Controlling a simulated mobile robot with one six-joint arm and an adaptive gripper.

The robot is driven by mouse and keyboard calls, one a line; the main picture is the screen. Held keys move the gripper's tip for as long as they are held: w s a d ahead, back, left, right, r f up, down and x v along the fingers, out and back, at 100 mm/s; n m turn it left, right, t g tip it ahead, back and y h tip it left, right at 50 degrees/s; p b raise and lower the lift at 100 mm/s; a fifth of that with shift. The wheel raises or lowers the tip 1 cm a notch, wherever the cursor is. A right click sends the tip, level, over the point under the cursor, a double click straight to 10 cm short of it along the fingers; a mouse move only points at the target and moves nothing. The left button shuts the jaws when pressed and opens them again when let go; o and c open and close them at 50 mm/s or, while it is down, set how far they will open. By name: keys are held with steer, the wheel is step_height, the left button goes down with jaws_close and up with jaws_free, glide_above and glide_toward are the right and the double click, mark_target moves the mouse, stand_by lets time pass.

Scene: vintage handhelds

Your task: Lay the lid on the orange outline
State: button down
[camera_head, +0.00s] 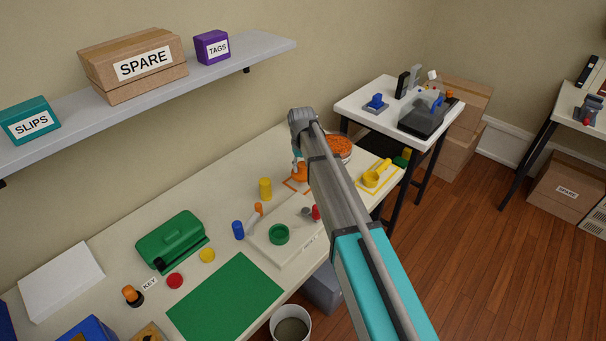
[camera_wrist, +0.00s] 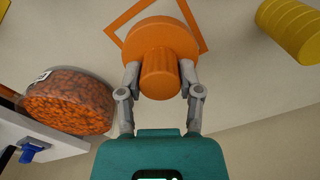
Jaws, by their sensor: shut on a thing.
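The orange lid (camera_wrist: 150,32) is a round disc with a ridged knob, in the upper middle of the wrist view. My gripper (camera_wrist: 159,74) is shut on the lid's knob, one finger on each side. In the head view the lid (camera_head: 300,172) shows at the left of my arm, partly hidden. The orange outline (camera_wrist: 201,27) is a thin square line on the table, partly covered by the lid in the wrist view. In the head view part of the outline (camera_head: 290,185) shows beside my arm. I cannot tell whether the lid touches the table.
A round clear-topped tub of orange bits (camera_wrist: 68,102) stands close to the lid. A yellow cylinder (camera_head: 265,189) stands to the left. A yellow scoop (camera_head: 376,174) lies to the right. A pale board with a green ring (camera_head: 279,234) lies nearer the table's front.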

mark_target(302, 173)
steer(key=shift+f, duration=0.1)
steer(key=shift+w+f+b, duration=0.35)
steer(key=shift+f+b, duration=0.15)
steer(key=shift+b, duration=0.05)
steer(key=shift+f+b, duration=1.45)
steer(key=shift+f, duration=0.1)
steer(key=shift+c, duration=1.3)
jaws_free()
step_height(302, 173, up, 12)
steer(key=p, duration=1.2)
